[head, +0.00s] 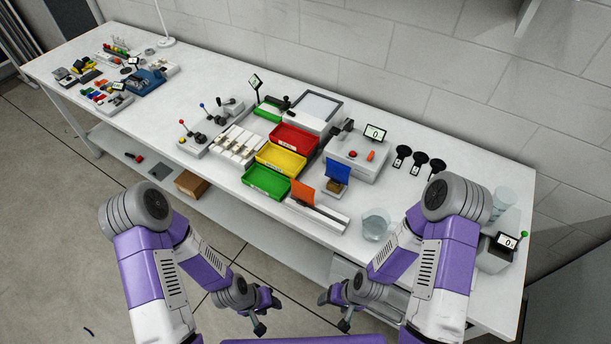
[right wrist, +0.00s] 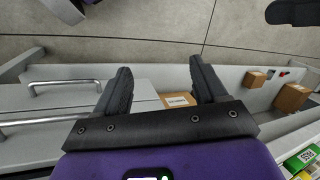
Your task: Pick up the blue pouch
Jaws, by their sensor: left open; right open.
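A blue, flat, upright piece that looks like the blue pouch (head: 338,171) stands on a small brown block on the white bench, right of the yellow tray. An orange flat piece (head: 302,192) stands in front of it to the left. My left gripper (head: 267,315) is open and empty, low in front of the bench. My right gripper (head: 333,312) is also open and empty, just to its right; both are well apart from the pouch. In the right wrist view the open fingers of my right gripper (right wrist: 160,80) show, and the pouch is not visible.
Red (head: 294,138), yellow (head: 281,159) and green (head: 266,181) trays stand left of the pouch. A grey box with a red button (head: 356,158) is behind it. A clear beaker (head: 376,224) stands to the right. Cardboard boxes (right wrist: 179,100) lie on the lower shelf.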

